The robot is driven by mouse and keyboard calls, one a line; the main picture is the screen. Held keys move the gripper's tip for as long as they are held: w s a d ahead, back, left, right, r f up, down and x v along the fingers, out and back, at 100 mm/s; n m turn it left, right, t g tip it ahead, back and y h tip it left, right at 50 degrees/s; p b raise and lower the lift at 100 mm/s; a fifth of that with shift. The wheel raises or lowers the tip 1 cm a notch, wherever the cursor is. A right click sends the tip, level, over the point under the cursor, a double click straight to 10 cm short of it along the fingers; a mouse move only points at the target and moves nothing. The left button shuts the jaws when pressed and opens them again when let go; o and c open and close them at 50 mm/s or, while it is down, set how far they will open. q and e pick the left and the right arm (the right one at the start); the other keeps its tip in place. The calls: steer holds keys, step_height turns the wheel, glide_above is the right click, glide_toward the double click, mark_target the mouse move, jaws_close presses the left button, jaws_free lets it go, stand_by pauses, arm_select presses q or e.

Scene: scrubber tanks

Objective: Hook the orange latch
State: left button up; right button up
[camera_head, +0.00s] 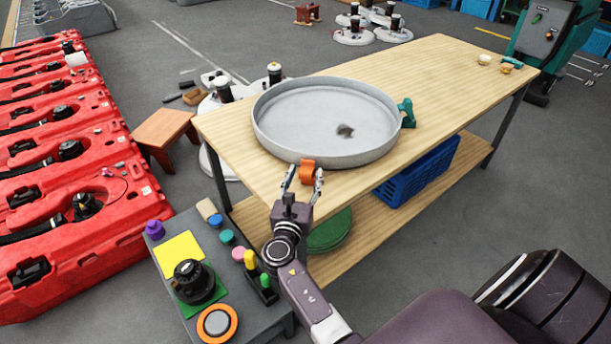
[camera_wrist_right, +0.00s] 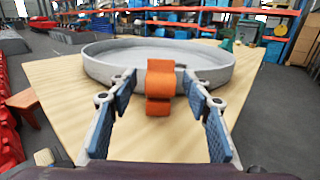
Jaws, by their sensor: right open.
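The orange latch (camera_head: 307,171) is on the near rim of a round grey pan (camera_head: 330,92) on the wooden table. In the right wrist view the latch (camera_wrist_right: 159,86) hangs over the pan's near wall (camera_wrist_right: 110,68), with a lower curled part in front of the wall. My right gripper (camera_head: 304,176) is open, its fingers on either side of the latch. In the wrist view the right gripper (camera_wrist_right: 160,85) shows clear gaps between both fingers and the latch. My left gripper is not in view.
A green latch (camera_head: 407,113) sits at the pan's right side. The wooden table (camera_head: 450,75) is mostly clear to the right. A blue crate (camera_head: 420,172) is on the lower shelf. A grey control stand (camera_head: 165,268) with knobs is near left, beside red tanks (camera_head: 75,175).

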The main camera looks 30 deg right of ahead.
steer(key=shift+w+d, duration=0.35)
steer(key=shift+c, duration=0.3)
jaws_close()
